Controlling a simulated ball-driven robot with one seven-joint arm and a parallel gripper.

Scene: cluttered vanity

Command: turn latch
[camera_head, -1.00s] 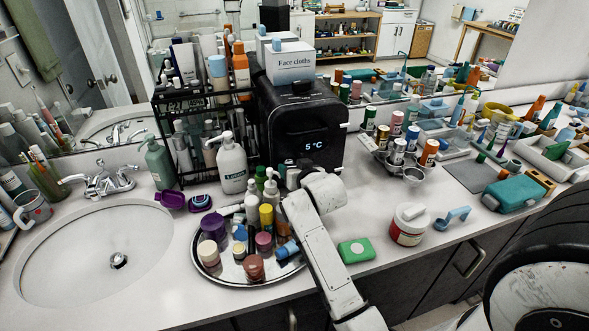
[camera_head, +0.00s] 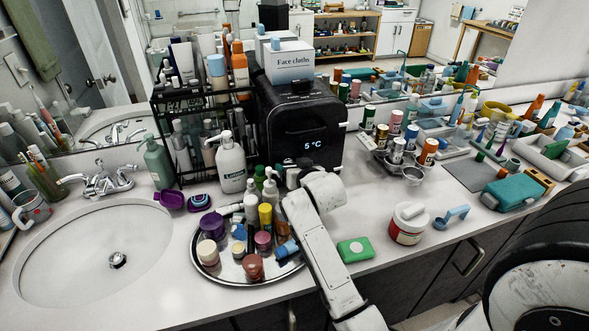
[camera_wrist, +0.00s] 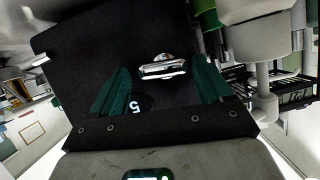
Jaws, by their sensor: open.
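A black mini fridge (camera_head: 300,125) with a lit "5 °C" display stands at the back of the counter. In the wrist view its dark front (camera_wrist: 80,60) fills the middle, with the picture upside down. A shiny chrome latch (camera_wrist: 163,67) sits on that front. My gripper (camera_wrist: 162,88) is open, its two green fingers spread on either side of the latch with a gap to each. I cannot tell whether the fingertips reach the latch's depth. In the head view my wrist hides the latch and most of my gripper.
A round metal tray (camera_head: 205,268) crowded with small bottles lies just left of my arm. A lotion bottle (camera_head: 231,165) stands left of the fridge, beside a black rack (camera_head: 200,95).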

